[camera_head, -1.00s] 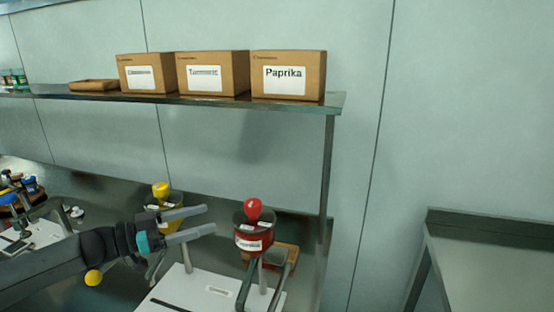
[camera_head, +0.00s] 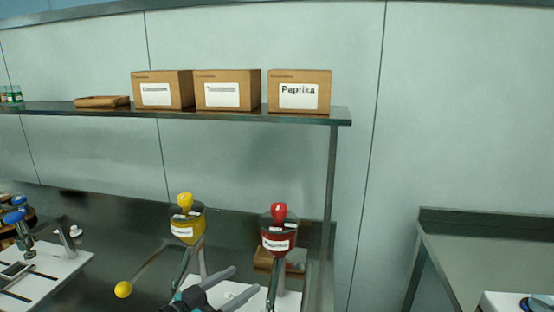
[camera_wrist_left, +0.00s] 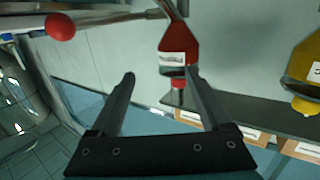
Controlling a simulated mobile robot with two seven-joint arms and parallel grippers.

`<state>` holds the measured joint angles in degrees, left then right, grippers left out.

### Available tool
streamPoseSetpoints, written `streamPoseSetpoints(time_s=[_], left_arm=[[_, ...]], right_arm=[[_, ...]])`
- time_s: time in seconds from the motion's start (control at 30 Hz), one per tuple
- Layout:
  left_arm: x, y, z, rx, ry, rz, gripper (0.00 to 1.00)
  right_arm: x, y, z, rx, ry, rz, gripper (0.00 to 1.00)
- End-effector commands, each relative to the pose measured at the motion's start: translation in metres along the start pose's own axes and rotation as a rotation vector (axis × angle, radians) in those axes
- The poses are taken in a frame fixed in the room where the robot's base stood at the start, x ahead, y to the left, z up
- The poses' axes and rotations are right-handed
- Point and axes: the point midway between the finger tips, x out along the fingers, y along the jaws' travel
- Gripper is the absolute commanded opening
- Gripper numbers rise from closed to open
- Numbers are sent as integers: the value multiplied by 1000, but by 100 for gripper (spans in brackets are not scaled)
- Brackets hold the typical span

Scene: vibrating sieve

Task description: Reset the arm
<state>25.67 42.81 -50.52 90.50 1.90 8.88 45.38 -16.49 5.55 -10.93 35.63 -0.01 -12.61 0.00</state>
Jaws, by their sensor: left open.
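My left gripper (camera_head: 245,280) is low in the head view, below and between the two hoppers. Its two fingers are apart with nothing between them. In the left wrist view the open left gripper (camera_wrist_left: 159,76) appears in front of the red paprika hopper (camera_wrist_left: 178,50), partly overlapping it. I cannot tell whether they touch. The red hopper also shows in the head view (camera_head: 279,240), upright on its stand. The yellow hopper (camera_head: 186,225) stands to its left. My right gripper is not in view.
A metal shelf (camera_head: 230,115) holds several cardboard boxes, including the Paprika box (camera_head: 300,92). A lever with a yellow knob (camera_head: 123,289) and one with a red knob (camera_wrist_left: 61,27) stick out near the hoppers.

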Motion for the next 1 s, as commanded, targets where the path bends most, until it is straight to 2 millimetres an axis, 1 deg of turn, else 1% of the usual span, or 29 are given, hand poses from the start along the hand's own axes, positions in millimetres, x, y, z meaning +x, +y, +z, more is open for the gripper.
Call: streamPoseSetpoints(time_s=[0.03,0.17,0.27,0.37,0.47,0.57,0.7,0.8,1.0], left_arm=[[3,16,8,-19,-19,-30,81],[0,40,26,-44,-102,-130,81],[-10,54,40,-67,-184,-206,81],[-27,65,55,-93,-283,-278,81],[-52,75,71,-124,-399,-343,81],[-84,84,88,-158,-529,-401,81],[-136,99,109,-209,-718,-458,81],[-170,109,120,-240,-834,-480,81],[-226,130,133,-297,-1019,-499,81]], right_arm=[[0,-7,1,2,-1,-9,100],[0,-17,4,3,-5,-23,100],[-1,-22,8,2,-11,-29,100],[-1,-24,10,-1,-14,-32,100],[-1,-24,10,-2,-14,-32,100],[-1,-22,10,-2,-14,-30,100],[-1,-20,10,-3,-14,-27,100],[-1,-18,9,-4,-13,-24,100],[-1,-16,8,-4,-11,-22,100]])
